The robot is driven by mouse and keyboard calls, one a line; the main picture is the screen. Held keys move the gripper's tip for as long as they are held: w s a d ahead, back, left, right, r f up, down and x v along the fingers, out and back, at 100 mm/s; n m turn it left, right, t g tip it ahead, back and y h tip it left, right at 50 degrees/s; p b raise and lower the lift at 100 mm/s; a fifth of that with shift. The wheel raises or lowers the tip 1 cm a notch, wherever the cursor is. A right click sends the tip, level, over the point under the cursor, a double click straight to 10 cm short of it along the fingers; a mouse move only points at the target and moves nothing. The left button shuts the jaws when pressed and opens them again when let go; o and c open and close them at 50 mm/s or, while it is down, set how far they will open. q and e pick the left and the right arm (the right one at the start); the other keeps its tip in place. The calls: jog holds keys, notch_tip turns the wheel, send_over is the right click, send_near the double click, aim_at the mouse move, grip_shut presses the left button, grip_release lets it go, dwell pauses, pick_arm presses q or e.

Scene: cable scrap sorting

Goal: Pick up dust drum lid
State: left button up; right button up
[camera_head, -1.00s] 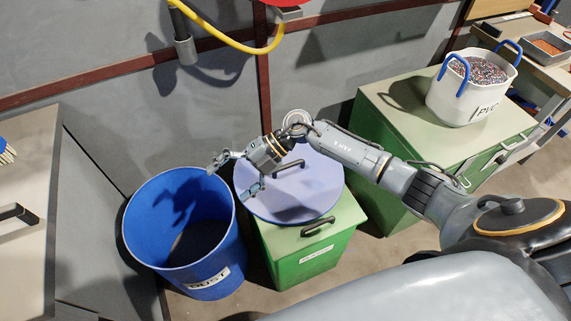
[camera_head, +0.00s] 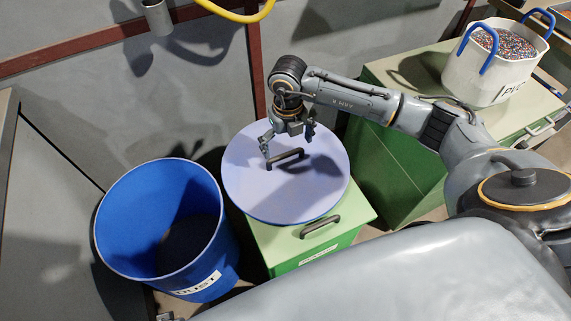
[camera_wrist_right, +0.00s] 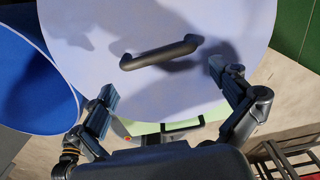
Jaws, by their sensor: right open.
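The dust drum lid (camera_head: 260,190) is a round, pale blue disc with a dark bar handle (camera_head: 286,158). It lies on top of a green box, apart from the open blue dust drum (camera_head: 112,222). My right gripper (camera_head: 287,146) is open and empty above the lid, close to the handle. In the right wrist view, the lid (camera_wrist_right: 150,95) fills the middle and the handle (camera_wrist_right: 162,54) lies ahead of and between my right gripper's fingers (camera_wrist_right: 165,88). I cannot tell whether the fingers touch the lid. My left gripper is not in view.
The green box (camera_head: 318,245) under the lid has its own dark front handle. A taller green cabinet (camera_head: 400,175) stands to the right, with a white PVC bucket (camera_head: 490,75) of granules on it. A grey wall (camera_head: 200,90) and yellow hose (camera_head: 238,14) are behind.

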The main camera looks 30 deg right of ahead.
aim_at(285, 155)
jog(key=shift+w+a+f+b, duration=0.1)
jog(key=shift+w+f+b, duration=0.15)
jog(key=shift+f, duration=1.1)
jog(key=shift+w+f+b, duration=0.15)
jog(key=shift+f+b, duration=0.05)
jog(key=shift+f, duration=1.15)
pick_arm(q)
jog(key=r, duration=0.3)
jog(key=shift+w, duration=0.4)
pick_arm(e)
jog(key=c, duration=1.2)
